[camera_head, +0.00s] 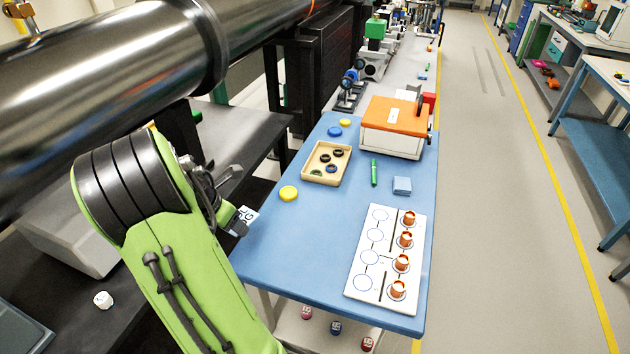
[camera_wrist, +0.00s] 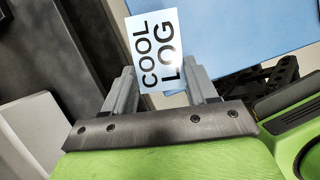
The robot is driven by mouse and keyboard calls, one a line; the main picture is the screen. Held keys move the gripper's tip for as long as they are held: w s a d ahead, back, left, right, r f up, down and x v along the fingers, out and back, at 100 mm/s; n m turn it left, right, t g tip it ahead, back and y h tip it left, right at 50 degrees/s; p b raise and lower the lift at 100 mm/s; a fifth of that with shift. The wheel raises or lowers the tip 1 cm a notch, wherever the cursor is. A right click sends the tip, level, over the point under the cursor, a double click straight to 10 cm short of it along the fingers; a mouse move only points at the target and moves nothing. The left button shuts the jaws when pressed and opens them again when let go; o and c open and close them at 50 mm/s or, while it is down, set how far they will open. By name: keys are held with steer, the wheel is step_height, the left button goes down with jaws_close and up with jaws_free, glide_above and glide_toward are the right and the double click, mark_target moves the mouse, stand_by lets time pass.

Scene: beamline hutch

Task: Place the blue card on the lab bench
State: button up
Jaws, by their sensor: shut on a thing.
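My gripper (camera_wrist: 160,88) is shut on a white card (camera_wrist: 156,34) with the black words "COOL LOG". In the head view the card (camera_head: 248,214) shows at the left edge of the blue-topped bench (camera_head: 300,240), held in my gripper (camera_head: 238,222). I cannot tell its height over the bench. The card's face looks white, not blue. A small light-blue block or pad (camera_head: 402,185) lies on the bench right of a green marker (camera_head: 374,172).
The bench holds a white board (camera_head: 384,258) with several copper cups, a tan tray (camera_head: 327,163) of rings, yellow and blue discs, and an orange-topped box (camera_head: 395,127). A large metal pipe (camera_head: 100,80) crosses at upper left. The bench's front-left area is clear.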

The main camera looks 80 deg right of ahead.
steer(key=r+n, duration=0.2)
glide_above(261, 245)
steer(key=a, duration=0.1)
steer(key=shift+w+a+f+t, duration=0.15)
steer(key=shift+f+t, duration=0.1)
steer(key=shift+t, duration=0.05)
step_height(261, 245, down, 10)
steer(key=b, duration=0.3)
steer(key=shift+w+f, duration=0.1)
steer(key=shift+f, duration=0.05)
steer(key=o, duration=1)
steer(key=shift+o, duration=0.2)
